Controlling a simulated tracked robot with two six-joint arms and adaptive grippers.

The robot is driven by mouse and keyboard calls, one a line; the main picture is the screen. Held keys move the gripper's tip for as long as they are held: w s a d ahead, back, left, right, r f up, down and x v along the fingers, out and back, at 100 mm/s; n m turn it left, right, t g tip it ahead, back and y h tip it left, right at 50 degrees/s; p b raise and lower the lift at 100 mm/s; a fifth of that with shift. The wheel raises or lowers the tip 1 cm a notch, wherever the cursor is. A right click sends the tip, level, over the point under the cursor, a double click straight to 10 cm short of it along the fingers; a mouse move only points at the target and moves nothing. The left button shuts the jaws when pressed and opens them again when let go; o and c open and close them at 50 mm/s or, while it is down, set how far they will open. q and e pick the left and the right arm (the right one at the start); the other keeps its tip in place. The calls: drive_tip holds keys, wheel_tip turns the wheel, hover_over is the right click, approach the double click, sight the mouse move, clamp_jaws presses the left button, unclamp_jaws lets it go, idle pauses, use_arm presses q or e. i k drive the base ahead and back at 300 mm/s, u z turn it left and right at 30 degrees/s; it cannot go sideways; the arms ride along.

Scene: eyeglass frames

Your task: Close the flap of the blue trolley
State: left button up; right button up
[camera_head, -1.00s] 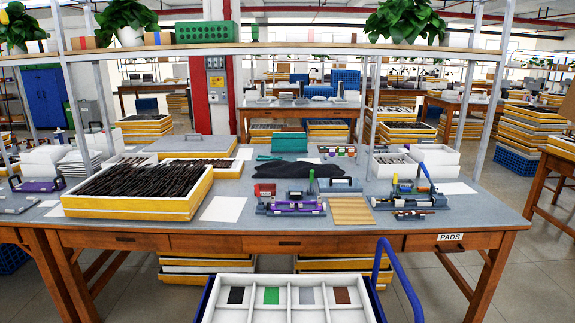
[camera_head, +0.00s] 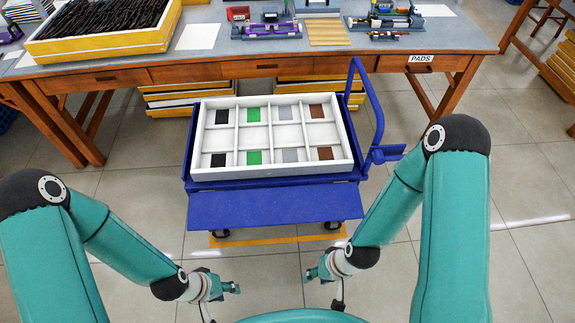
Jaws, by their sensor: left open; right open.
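The blue trolley (camera_head: 182,165) stands in front of the workbench, with a white divided tray (camera_head: 272,173) on top. Its blue flap (camera_head: 275,206) is on the near side, sticking out toward me and sloping down below the tray. A blue push handle (camera_head: 379,112) rises at the trolley's right side. My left gripper (camera_head: 236,288) is open and empty, low and nearer to me than the flap, to its left. My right gripper (camera_head: 308,275) is open and empty, also nearer to me than the flap, below its right half. Neither gripper touches the flap.
The tray holds black, green, grey and brown pads in compartments. The wooden workbench (camera_head: 240,62) behind carries a yellow-edged crate (camera_head: 105,42) of dark frames and small fixtures. Stacked crates (camera_head: 185,94) lie beneath it. The tiled floor (camera_head: 480,240) is clear on both sides.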

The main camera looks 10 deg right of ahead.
sight(334, 202)
drive_tip(key=u, duration=0.25)
drive_tip(key=k, duration=1.35)
drive_tip(key=z, duration=0.4)
